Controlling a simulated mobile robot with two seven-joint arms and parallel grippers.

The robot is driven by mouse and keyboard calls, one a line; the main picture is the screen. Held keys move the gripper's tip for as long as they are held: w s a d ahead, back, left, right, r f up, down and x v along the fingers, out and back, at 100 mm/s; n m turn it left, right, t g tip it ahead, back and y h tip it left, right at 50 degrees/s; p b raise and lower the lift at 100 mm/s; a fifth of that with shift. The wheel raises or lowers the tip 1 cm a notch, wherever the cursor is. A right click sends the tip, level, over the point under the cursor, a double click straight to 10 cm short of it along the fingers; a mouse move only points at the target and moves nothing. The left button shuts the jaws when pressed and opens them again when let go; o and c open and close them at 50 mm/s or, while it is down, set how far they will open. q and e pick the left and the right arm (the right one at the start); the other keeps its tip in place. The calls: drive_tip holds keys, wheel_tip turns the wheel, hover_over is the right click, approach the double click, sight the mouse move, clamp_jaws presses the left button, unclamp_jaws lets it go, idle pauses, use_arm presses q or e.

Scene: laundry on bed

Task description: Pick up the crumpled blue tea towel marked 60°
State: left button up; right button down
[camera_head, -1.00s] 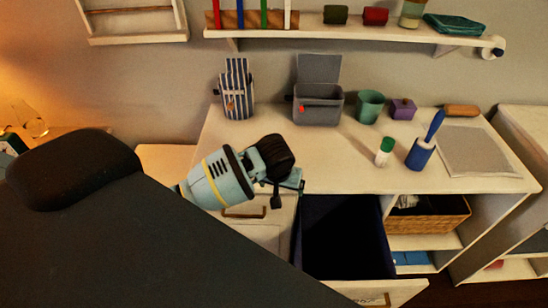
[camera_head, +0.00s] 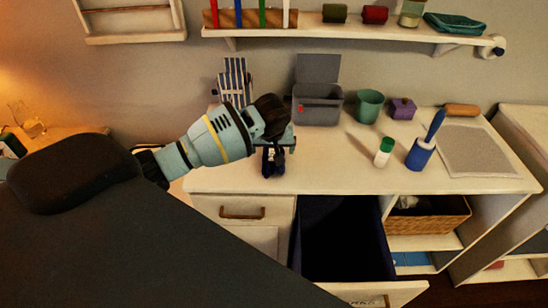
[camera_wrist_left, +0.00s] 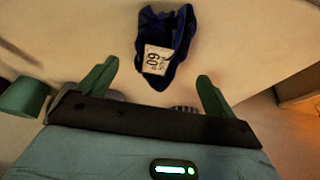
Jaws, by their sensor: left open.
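The crumpled tea towel (camera_wrist_left: 181,38) is dark blue and lies on the white top. Its white label marked 60° (camera_wrist_left: 156,60) faces up in the left wrist view. In the head view a dark blue bit of it (camera_head: 268,165) shows just below my left gripper (camera_head: 276,146); the rest is hidden by the gripper. In the left wrist view my left gripper (camera_wrist_left: 157,74) is open and empty. Its two green fingers are spread, with the towel ahead of and between them, apart from both. My right gripper is not in view.
A grey open bin (camera_head: 317,105), a striped holder (camera_head: 235,82), a green cup (camera_head: 369,105), a green-capped bottle (camera_head: 384,152) and a blue lint roller (camera_head: 420,154) stand on the white top (camera_head: 340,178). A dark blue drawer (camera_head: 342,235) is open below. A shelf (camera_head: 345,33) hangs above.

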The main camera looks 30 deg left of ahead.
use_arm(q)
drive_tip(key=shift+d+b+x, duration=0.2)
drive_tip(key=shift+b+x, duration=0.2)
drive_tip(key=shift+x, duration=2.1)
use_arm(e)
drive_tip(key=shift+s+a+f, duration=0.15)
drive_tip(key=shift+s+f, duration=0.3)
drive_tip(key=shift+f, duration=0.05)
use_arm(q)
drive_tip(key=c, duration=1.1)
drive_tip(key=shift+r, duration=0.1)
